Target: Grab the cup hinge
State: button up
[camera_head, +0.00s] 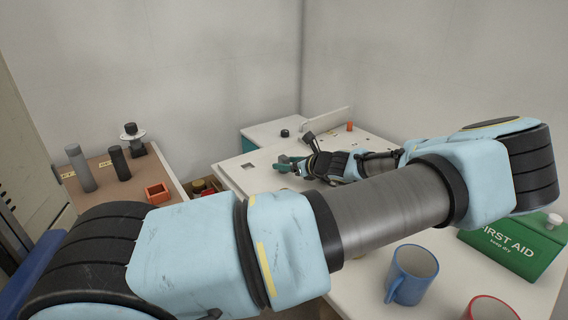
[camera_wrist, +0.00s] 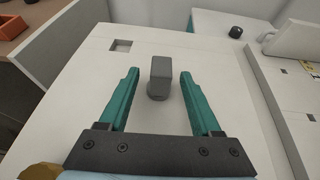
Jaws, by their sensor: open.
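A small grey piece with a blocky top and a rounded lower end, which I take to be the cup hinge (camera_wrist: 160,78), is on the pale panel (camera_wrist: 75,95) in the wrist view. My gripper (camera_wrist: 159,73) has two teal fingers spread apart, one on each side of the piece. A gap shows between the piece and each finger, and nothing is held. In the head view my gripper (camera_head: 287,163) is over the white work surface, and I cannot make out the grey piece there.
The panel has a square hole (camera_wrist: 121,46). A black knob (camera_head: 284,133) and an orange cylinder (camera_head: 349,126) stand farther back. A blue mug (camera_head: 405,289), a red mug (camera_head: 491,309) and a green first aid box (camera_head: 515,245) are at front right. A brown-topped stand (camera_head: 105,188) is at left.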

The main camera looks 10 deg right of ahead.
jog(key=shift+w, duration=0.1)
grip_shut()
dwell(0.5)
